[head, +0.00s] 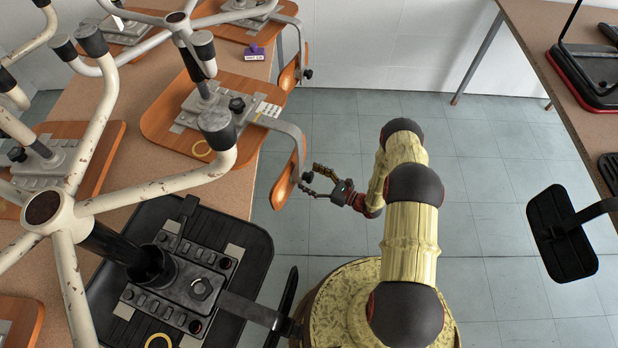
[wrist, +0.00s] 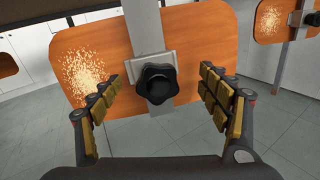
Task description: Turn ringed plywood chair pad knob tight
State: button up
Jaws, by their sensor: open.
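The ringed plywood chair lies upturned on the brown table, its orange seat (head: 180,140) marked with a yellow ring (head: 202,148). A grey metal bar (head: 285,128) runs from it past the table edge to an orange plywood pad (head: 288,172). The black lobed knob (head: 307,178) sits on the pad's bar, on the side facing my arm. In the wrist view the knob (wrist: 157,83) is central, in front of a grey bracket and the pad (wrist: 205,45). My gripper (head: 312,181) is open, a finger either side of the knob, with visible gaps. The knob's tightness cannot be told.
A black chair seat (head: 245,240) with a yellow ring lies nearer on the same table. Its black pad (head: 285,300) hangs close to my base. Another plywood pad (head: 289,75) with a knob hangs farther back. Tiled floor (head: 330,120) is clear between the tables.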

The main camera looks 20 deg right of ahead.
aim_at(312, 179)
jog(key=shift+v, duration=2.95)
jog(key=shift+s, duration=0.1)
jog(key=shift+f, duration=0.15)
